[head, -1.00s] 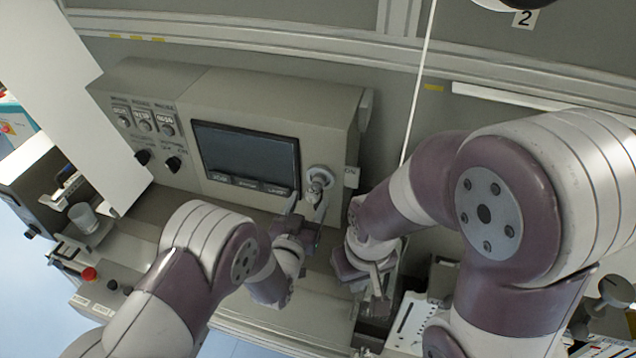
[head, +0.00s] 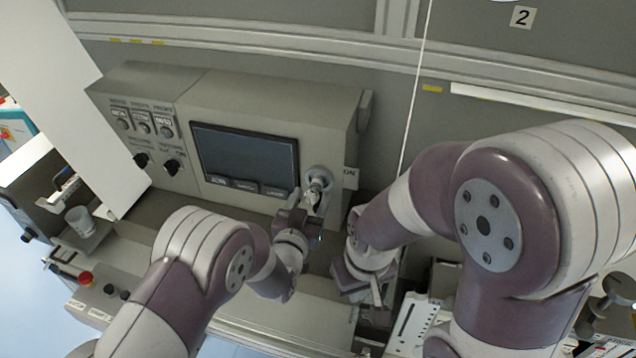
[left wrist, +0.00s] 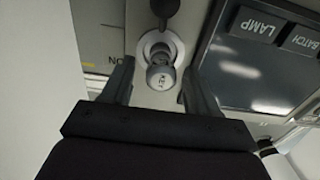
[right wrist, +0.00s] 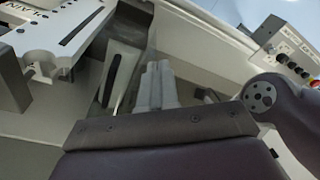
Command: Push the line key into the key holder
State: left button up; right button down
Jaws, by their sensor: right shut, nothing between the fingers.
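The line key (left wrist: 160,77), a grey round-ended piece marked KEY, shows at the key holder (left wrist: 147,44), a pale round ring on the panel face. In the head view the holder (head: 319,176) is right of the screen. I cannot tell how deep the key sits. My left gripper (head: 309,201) is just in front of it. In the left wrist view its fingers stand open, one on each side of the key, with visible gaps. My right gripper (right wrist: 155,85) is shut and empty, low and to the right of the holder, away from the key.
The screen (head: 246,158) and several knobs (head: 165,129) are on the same panel. A thin pale cord (head: 414,90) hangs right of the panel. A red button (head: 85,278) is at the lower left. A white slotted plate (right wrist: 60,40) lies near my right gripper.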

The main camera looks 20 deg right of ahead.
pick_arm(q)
jog(key=shift+w, duration=0.1)
grip_shut()
jog(key=v, duration=0.9)
jog(key=shift+p, duration=0.35)
jog(key=shift+f, duration=0.1)
dwell(0.3)
